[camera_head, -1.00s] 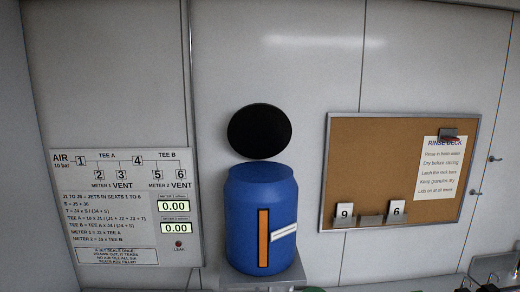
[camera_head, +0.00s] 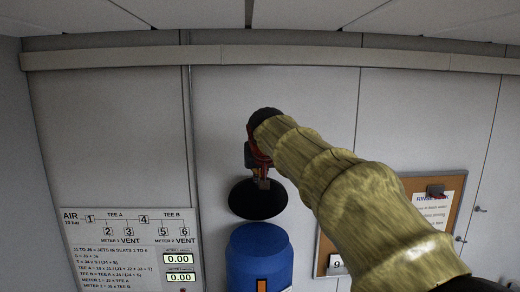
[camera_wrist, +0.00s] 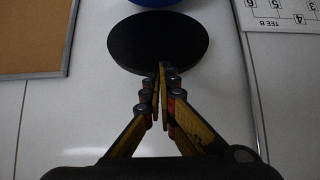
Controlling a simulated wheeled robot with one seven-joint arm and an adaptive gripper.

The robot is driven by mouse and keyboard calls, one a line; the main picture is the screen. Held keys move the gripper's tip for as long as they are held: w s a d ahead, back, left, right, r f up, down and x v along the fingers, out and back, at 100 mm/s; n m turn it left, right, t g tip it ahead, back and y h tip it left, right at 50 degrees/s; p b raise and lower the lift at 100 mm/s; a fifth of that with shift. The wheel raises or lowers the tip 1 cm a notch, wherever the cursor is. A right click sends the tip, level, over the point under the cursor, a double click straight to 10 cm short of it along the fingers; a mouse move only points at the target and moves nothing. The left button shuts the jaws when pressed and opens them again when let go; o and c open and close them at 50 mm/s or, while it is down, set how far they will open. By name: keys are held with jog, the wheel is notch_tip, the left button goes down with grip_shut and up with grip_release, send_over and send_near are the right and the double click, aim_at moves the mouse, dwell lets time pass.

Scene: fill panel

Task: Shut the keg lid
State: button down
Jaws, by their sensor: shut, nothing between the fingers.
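The blue keg (camera_head: 260,258) stands below the centre of the head view, its lower part cut off by the frame. Its black round lid (camera_head: 258,200) stands raised, upright behind and above the keg's top. In the wrist view the lid (camera_wrist: 158,40) lies just beyond my fingertips, with a bit of the blue keg (camera_wrist: 122,2) at the top edge. My gripper (camera_head: 262,183) is shut and empty, fingertips at the lid's upper edge. In the wrist view the fingertips (camera_wrist: 162,70) overlap the lid's rim; I cannot tell whether they touch it.
A panel with flow text and two meters reading 0.00 (camera_head: 130,250) is on the wall at left. A cork board (camera_head: 412,190) with a note hangs at right, partly behind my arm. The wall around the lid is clear.

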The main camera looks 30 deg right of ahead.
jog(key=w+d+r+p, duration=0.2)
jog(key=w+d+r, duration=0.1)
jog(key=w+r, duration=0.1)
jog(key=p+x, duration=0.2)
jog(key=x, duration=0.7)
jog(key=shift+w+f+m, duration=0.15)
jog(key=shift+w+m, duration=0.05)
jog(key=shift+m, duration=0.1)
jog(key=shift+s+f+b, duration=0.1)
jog(key=shift+f+b, duration=0.05)
jog(key=shift+b, duration=0.45)
jog(key=shift+s+a+t+h+b, duration=0.2)
jog(key=shift+t+h+b, duration=0.1)
jog(key=shift+b, duration=0.15)
jog(key=shift+s, duration=0.25)
jog(key=shift+b, duration=0.4)
jog(key=shift+a+b, duration=0.1)
jog(key=shift+b, duration=0.2)
